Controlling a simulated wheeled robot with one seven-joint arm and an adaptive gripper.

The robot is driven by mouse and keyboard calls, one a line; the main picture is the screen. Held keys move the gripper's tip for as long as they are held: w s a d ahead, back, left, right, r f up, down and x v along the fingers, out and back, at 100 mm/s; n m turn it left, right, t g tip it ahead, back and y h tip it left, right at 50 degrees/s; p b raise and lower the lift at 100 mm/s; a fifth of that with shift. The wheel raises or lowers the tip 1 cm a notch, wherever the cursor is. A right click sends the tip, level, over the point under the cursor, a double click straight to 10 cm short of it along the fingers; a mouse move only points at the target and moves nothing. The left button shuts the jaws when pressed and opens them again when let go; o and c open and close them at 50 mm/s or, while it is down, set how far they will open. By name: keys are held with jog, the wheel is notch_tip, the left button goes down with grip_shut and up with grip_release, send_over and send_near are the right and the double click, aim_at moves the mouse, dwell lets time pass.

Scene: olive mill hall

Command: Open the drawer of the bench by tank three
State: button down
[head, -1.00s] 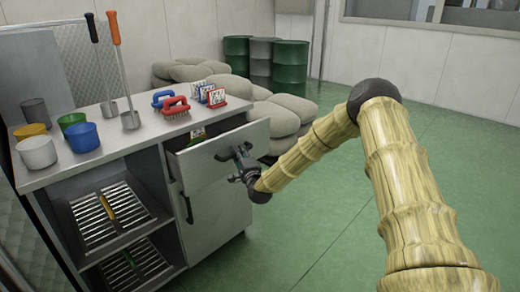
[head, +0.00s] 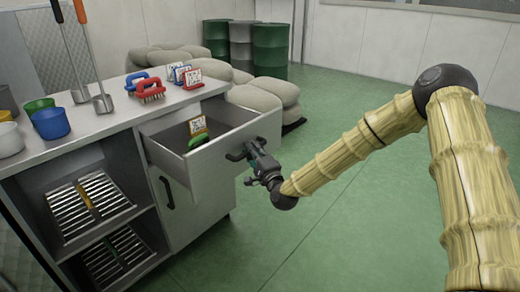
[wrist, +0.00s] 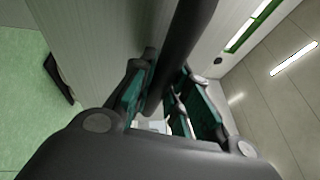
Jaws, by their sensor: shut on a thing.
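The bench (head: 112,125) is a grey metal unit at the left of the head view. Its top drawer (head: 211,168) stands well out from the body, its inside showing. A green-handled item with a white card (head: 198,127) is inside it. My gripper (head: 250,155) is shut on the dark drawer handle (head: 236,156) at the drawer front. In the wrist view the dark handle bar (wrist: 186,45) runs between my gripper's green-padded fingers (wrist: 160,95). No tank is clearly in view.
A cupboard door handle (head: 167,192) is below the drawer. Sacks (head: 262,98) and green drums (head: 271,50) are behind. The green floor (head: 300,235) in front is mostly clear.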

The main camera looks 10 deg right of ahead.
jog(key=shift+s+f, duration=0.1)
jog(key=shift+s, duration=0.05)
jog(key=c, duration=1.7)
grip_release()
jog(key=shift+o, duration=0.2)
jog(key=v, duration=1.2)
